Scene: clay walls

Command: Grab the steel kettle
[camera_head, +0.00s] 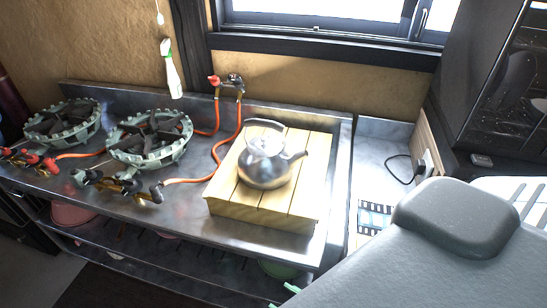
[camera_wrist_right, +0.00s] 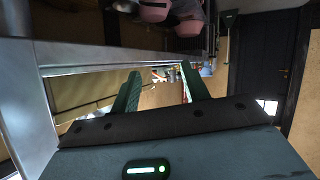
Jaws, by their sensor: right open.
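The steel kettle (camera_head: 265,168) stands upright on a slatted wooden stand (camera_head: 262,212) on the metal counter. Its handle arches over the lid and its spout points right. My right arm comes in from the lower right of the head view. The green fingertips of my right gripper (camera_head: 291,288) just show at the bottom edge, below and in front of the counter, apart from the kettle. In the right wrist view the gripper (camera_wrist_right: 160,82) has its green fingers spread with nothing between them. The kettle does not show clearly there. My left gripper is not in view.
Two gas burners (camera_head: 150,140) with orange hoses stand left of the kettle. The counter's front edge (camera_head: 180,232) lies between my right gripper and the stand. A lower shelf holds bowls. A spray bottle (camera_head: 171,70) is by the back wall. A black cable (camera_head: 405,170) lies at right.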

